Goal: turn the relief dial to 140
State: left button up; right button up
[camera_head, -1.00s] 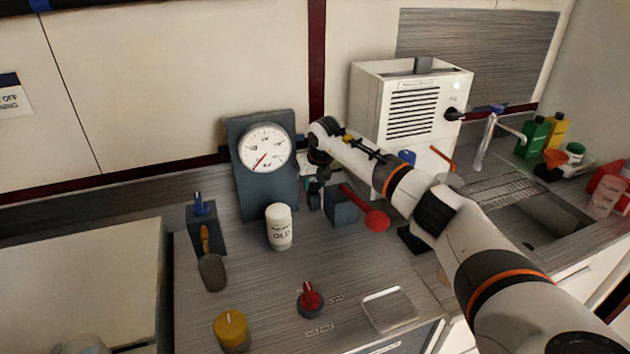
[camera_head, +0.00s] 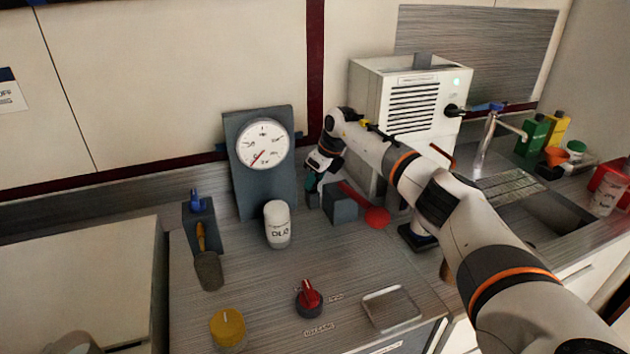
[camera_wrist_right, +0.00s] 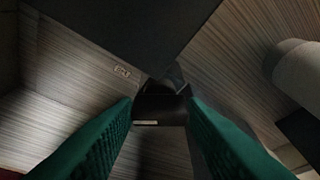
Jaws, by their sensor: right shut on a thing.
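My right gripper (camera_head: 312,184) reaches down beside the gauge panel, between it and a dark block with a red-ended lever. In the right wrist view its two green fingers (camera_wrist_right: 160,118) are shut on a dark knob-like part (camera_wrist_right: 160,104) with a short pale mark, which I take to be the relief dial. Its scale cannot be read, and in the head view the gripper hides it. The round white gauge (camera_head: 262,145) stands on a grey panel; its red needle points down and left. My left gripper is not in view.
A white bottle (camera_head: 277,224) stands in front of the gauge panel. The red-ended lever (camera_head: 376,217) is close to my right gripper. A white vented box (camera_head: 412,105) stands behind my arm.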

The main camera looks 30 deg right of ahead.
jog(key=shift+d+n+y, duration=0.1)
jog(key=shift+n+y, duration=0.2)
jog(key=shift+n, duration=0.5)
jog(key=shift+w+r+b, duration=0.1)
jog(key=shift+b, duration=0.2)
jog(key=o, duration=0.7)
jog(key=b+v, duration=0.1)
jog(key=v, duration=1.1)
jog(key=shift+d, duration=0.1)
